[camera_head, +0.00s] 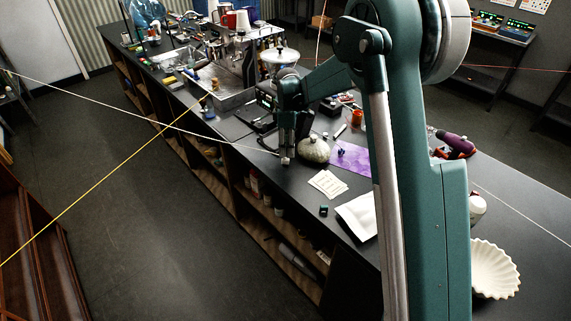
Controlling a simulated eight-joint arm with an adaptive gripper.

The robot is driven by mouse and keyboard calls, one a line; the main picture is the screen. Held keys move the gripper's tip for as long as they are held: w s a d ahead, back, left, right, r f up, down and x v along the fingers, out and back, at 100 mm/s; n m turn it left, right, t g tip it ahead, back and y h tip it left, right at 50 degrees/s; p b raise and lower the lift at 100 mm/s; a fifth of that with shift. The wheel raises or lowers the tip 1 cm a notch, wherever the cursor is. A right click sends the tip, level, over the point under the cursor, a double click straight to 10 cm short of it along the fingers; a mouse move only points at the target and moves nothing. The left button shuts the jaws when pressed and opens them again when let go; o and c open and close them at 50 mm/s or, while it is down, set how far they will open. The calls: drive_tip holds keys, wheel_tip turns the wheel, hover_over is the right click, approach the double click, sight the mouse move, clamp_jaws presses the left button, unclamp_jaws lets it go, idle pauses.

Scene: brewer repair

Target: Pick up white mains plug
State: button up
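My gripper (286,156) points down over the front part of the dark workbench (232,131), left of a pale ribbed round object. A small pale piece shows at its fingertips; it is too small to tell whether this is the white mains plug or part of the fingers. A thin white cable (140,111) runs from the left edge of the picture to the fingertips. I cannot make out the plug clearly anywhere. The finger gap is too small and dark to read.
The ribbed object (315,150) and purple mat (352,160) are close right of my gripper. White cards (327,184) and a white sheet (358,217) lie nearer. A metal brewer (236,65) stands behind. A yellow cable (105,188) crosses the left. My arm hides part of the bench.

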sight(287, 159)
drive_tip(key=shift+f, duration=0.1)
drive_tip(key=shift+f, duration=1.25)
drive_tip(key=shift+w+a+f, duration=0.1)
drive_tip(key=shift+a+f, duration=0.05)
drive_tip(key=shift+f, duration=2.45)
drive_tip(key=shift+c, duration=0.5)
clamp_jaws()
